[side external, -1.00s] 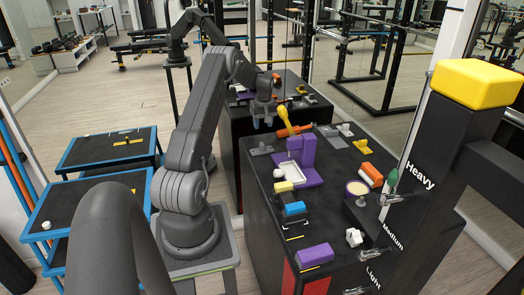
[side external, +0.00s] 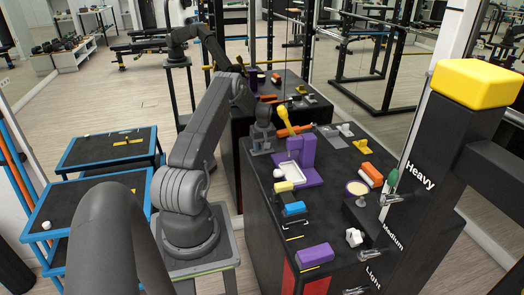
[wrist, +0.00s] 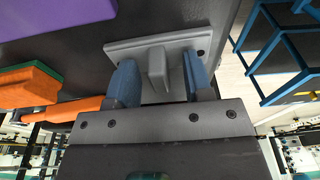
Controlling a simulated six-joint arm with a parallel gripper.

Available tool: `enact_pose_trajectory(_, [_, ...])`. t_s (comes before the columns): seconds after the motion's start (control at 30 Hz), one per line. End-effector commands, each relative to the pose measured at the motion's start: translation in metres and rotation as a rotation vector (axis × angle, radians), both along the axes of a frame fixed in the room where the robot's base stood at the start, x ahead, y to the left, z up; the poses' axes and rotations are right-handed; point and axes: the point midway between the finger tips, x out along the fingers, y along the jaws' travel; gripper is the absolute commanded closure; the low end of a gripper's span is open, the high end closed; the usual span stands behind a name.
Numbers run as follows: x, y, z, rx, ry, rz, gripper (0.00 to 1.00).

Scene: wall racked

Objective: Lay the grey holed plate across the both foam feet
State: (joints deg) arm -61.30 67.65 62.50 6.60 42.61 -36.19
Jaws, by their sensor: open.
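A grey plate with holes near its corners and an upright tab in its middle (wrist: 178,42) lies flat on the black bench top. In the side view its edge shows under my gripper (side external: 262,150). In the wrist view my gripper (wrist: 159,64) is open, with one blue finger on each side of the tab and gaps between. I cannot tell for certain which blocks are the foam feet. A yellow block (side external: 284,187) and a blue block (side external: 294,209) stand toward the near left edge of the bench, and a purple block (side external: 314,256) lies nearer the camera.
An orange-handled tool (side external: 294,130) lies behind. Another grey plate (side external: 330,138) lies farther right.

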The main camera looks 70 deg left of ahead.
Motion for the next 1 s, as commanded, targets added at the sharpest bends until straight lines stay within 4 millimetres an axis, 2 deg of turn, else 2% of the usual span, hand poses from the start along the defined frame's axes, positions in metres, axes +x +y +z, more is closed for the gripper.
enact_pose_trajectory(0.13, [-0.0001, 0.0001, 0.0003, 0.0, 0.0, 0.0, 0.53])
enact_pose_trajectory(0.63, [0.0, 0.0, 0.0006, 0.0, 0.0, 0.0, 1.0])
enact_pose_trajectory(1.0, [0.0004, 0.0005, 0.004, 0.002, -0.001, 0.0, 1.0])
